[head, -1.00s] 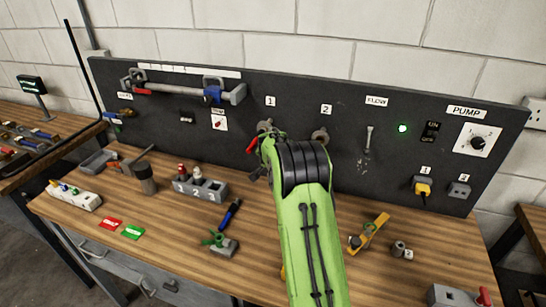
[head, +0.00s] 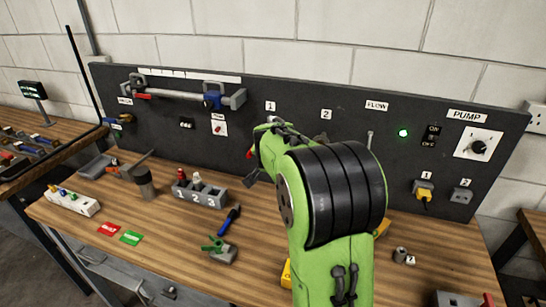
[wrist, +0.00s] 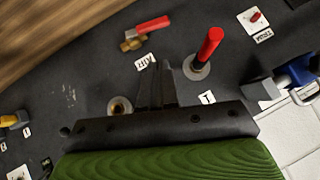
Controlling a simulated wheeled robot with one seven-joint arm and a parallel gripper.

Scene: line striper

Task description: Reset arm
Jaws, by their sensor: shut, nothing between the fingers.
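My gripper (wrist: 161,72) shows in the wrist view with its two dark fingers together and nothing between them. It points along the face of the black panel (wrist: 70,95), apart from the fittings. A valve with a red handle (wrist: 209,44) lies just right of the fingertips in that view, and a brass valve with a red lever (wrist: 150,28) lies above them. In the head view my green arm reaches over the bench to the panel, and only a dark part of the gripper (head: 254,178) shows at its left side. The arm hides part of the panel's middle.
The wooden bench (head: 270,224) carries a numbered grey block (head: 200,195), a green-handled clamp (head: 219,249), a blue-handled tool (head: 229,220) and a white block with coloured pegs (head: 72,200). A yellow tool (head: 382,228) is partly behind my arm. A green lamp (head: 404,133) is lit.

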